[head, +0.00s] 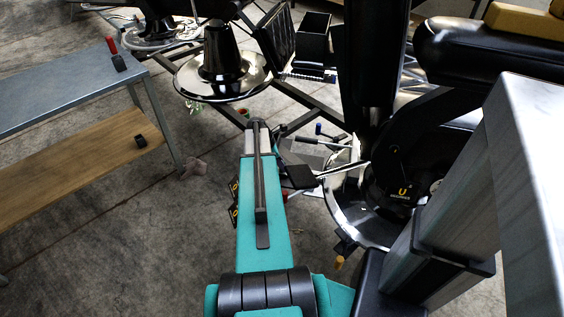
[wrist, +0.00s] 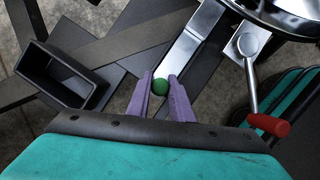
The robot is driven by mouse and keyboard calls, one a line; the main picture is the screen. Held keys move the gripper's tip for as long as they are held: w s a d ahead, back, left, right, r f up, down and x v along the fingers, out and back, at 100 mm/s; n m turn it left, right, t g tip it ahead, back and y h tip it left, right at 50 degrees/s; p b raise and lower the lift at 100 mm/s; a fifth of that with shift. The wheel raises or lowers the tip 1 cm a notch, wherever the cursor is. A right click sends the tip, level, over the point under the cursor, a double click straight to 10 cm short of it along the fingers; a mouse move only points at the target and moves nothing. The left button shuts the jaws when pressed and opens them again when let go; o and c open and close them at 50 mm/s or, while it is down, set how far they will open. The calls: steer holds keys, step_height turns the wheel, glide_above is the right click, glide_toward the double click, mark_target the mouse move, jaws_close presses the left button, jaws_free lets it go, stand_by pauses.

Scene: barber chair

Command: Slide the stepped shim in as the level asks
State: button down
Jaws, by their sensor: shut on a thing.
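In the wrist view, my gripper (wrist: 160,82) has two purple fingers shut on a small green ball (wrist: 160,87). A pale metal strip (wrist: 182,50) runs from just beyond the ball towards the chrome disc at the upper right. I cannot tell whether this strip is the stepped shim or whether the ball is joined to it. In the head view my own arm hides the fingers and the ball.
In the wrist view, a black open box (wrist: 62,76) lies left and a red-handled lever (wrist: 268,124) right, near the chrome disc (wrist: 285,15). In the head view, a chrome chair base (head: 222,78) stands beyond my arm, and a workbench (head: 70,85) is at left.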

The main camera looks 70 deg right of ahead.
steer(key=shift+w, duration=0.1)
steer(key=c, duration=1.6)
jaws_free()
steer(key=shift+o, duration=0.2)
steer(key=shift+w, duration=0.1)
steer(key=shift+a+r, duration=0.1)
steer(key=p+v, duration=0.1)
steer(key=v, duration=1.2)
steer(key=shift+w+r, duration=0.15)
steer(key=shift+r, duration=0.1)
